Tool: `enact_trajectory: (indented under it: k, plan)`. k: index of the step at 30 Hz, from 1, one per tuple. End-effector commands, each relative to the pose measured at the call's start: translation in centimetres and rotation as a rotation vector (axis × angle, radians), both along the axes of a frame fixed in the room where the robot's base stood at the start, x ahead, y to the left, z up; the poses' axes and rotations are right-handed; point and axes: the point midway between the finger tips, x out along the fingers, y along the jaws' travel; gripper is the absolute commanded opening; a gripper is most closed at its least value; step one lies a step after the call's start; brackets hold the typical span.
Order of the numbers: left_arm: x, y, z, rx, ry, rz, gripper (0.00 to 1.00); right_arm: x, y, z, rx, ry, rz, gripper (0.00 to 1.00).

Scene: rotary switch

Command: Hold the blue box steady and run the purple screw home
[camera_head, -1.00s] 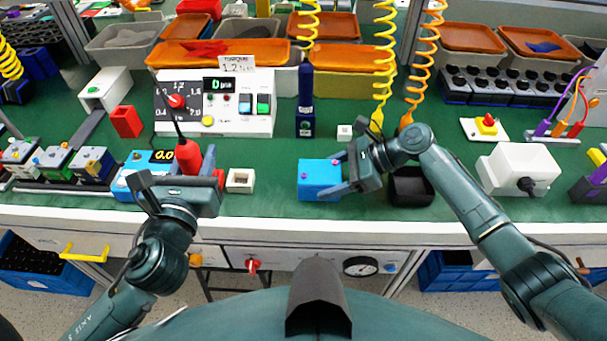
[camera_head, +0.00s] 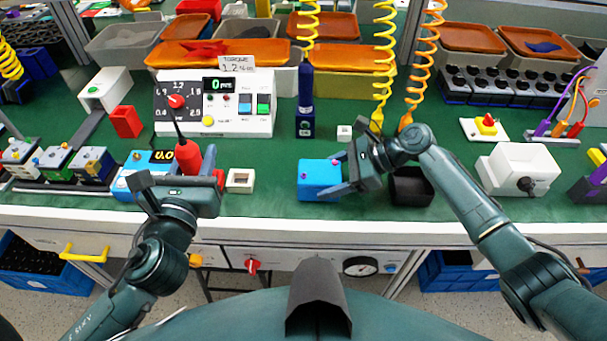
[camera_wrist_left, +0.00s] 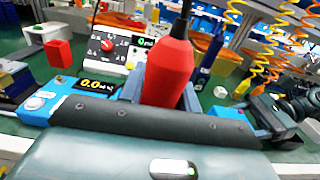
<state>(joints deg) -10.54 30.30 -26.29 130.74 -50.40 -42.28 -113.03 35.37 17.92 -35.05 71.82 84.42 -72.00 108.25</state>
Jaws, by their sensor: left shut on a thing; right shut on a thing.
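The blue box (camera_head: 318,178) sits on the green bench mat, near the front edge. My right gripper (camera_head: 346,173) is shut on it from the right. My left gripper (camera_head: 178,174) is shut on a red corded screwdriver (camera_head: 188,157), well to the left of the box. In the left wrist view the screwdriver (camera_wrist_left: 168,72) stands up between the fingers, its cord rising from the top; its tip is hidden.
A blue meter (camera_head: 133,165) stands just left of the screwdriver, and a white torque controller (camera_head: 230,121) behind it. A small white square holder (camera_head: 240,180) lies between my grippers. A black tray (camera_head: 411,188) is right of the box. A dark blue upright tool (camera_head: 305,105) stands behind.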

Motion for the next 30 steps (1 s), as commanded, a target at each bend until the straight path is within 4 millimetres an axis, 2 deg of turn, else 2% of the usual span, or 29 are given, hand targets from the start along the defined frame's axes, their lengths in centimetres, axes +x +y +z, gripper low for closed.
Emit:
enact_trajectory:
  k: [9,14,17,24,30]
  plan:
    - [0.1,-0.1,0.3,0.000,-0.005,-0.003,0.00,0.0,0.0,0.0,0.000,0.000,0.000,0.23]
    - [1.2,-1.7,1.2,0.000,-0.009,-0.042,0.00,0.0,0.0,0.0,0.000,0.000,0.000,0.23]
    - [2.5,-3.8,2.5,0.002,-0.014,-0.098,0.00,0.0,0.0,0.0,0.000,0.000,0.000,0.23]
    - [5.3,-10.4,6.4,0.003,-0.013,-0.279,0.00,0.0,0.0,0.0,0.000,0.000,0.000,0.23]
    - [6.4,-15.3,9.4,0.004,-0.010,-0.421,0.00,0.0,0.0,0.0,0.000,0.000,0.000,0.23]
